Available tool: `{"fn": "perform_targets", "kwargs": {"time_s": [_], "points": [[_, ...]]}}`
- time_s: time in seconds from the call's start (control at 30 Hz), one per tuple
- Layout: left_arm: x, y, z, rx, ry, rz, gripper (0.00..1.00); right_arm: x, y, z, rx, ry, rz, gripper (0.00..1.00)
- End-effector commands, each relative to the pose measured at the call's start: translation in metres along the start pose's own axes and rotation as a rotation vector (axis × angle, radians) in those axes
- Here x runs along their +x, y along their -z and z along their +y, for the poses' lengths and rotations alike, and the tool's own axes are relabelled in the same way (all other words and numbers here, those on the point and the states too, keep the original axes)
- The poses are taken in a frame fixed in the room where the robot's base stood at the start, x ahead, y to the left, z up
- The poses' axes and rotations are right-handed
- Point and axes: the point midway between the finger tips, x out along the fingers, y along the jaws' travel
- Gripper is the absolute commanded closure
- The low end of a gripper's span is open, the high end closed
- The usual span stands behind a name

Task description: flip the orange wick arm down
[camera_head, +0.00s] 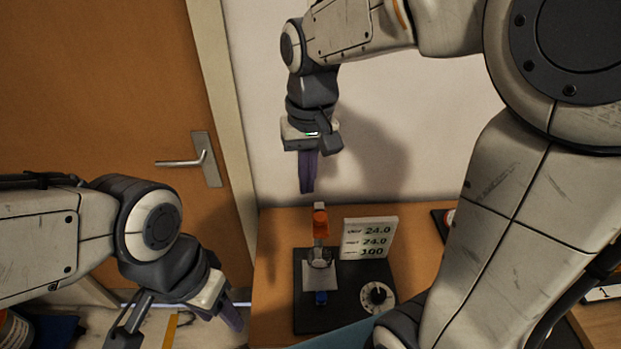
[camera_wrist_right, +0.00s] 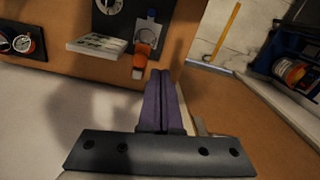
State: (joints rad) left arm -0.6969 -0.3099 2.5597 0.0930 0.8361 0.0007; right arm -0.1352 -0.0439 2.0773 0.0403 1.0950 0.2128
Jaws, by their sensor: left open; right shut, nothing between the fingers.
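The orange wick arm (camera_head: 320,222) stands upright at the back of a black gauge rig base (camera_head: 340,313) on the wooden table. It also shows in the right wrist view (camera_wrist_right: 146,55), just beyond my fingertips. My right gripper (camera_head: 308,190) hangs above the orange arm, pointing down, its purple fingers shut and empty. The fingers show closed together in the right wrist view (camera_wrist_right: 160,75), apart from the orange arm. My left gripper (camera_head: 175,335) is open at the lower left, well away from the rig. A white pad and a blue part (camera_head: 321,298) sit in front of the orange arm.
A white readout card (camera_head: 368,239) showing 24.0, 24.0 and 100 stands right of the orange arm. A white dial (camera_head: 377,296) is on the base at the right. A door with a handle (camera_head: 205,160) is at the left; a pale wall is behind.

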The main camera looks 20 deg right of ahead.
Motion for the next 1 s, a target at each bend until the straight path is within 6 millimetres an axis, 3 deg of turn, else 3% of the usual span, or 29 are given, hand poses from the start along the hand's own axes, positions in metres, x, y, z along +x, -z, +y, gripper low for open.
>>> {"fn": "perform_targets", "kwargs": {"time_s": [0.1, 0.2, 0.57, 0.77, 1.0], "points": [[-0.010, 0.001, 0.001, 0.000, 0.000, 0.000, 0.50, -0.020, 0.025, 0.030, 0.136, -0.010, -0.003, 1.00], [-0.011, 0.001, 0.001, 0.000, 0.000, 0.000, 0.50, -0.025, 0.032, 0.040, 0.182, -0.013, -0.003, 1.00], [-0.010, 0.000, 0.001, 0.000, 0.000, 0.000, 0.50, -0.023, 0.032, 0.041, 0.186, -0.014, -0.004, 1.00], [-0.015, 0.001, 0.001, 0.001, 0.000, 0.000, 0.50, -0.003, 0.031, 0.041, 0.185, -0.015, -0.009, 1.00], [-0.025, 0.001, 0.002, 0.002, 0.000, 0.000, 0.50, 0.048, 0.030, 0.041, 0.185, -0.015, -0.012, 1.00]]}}
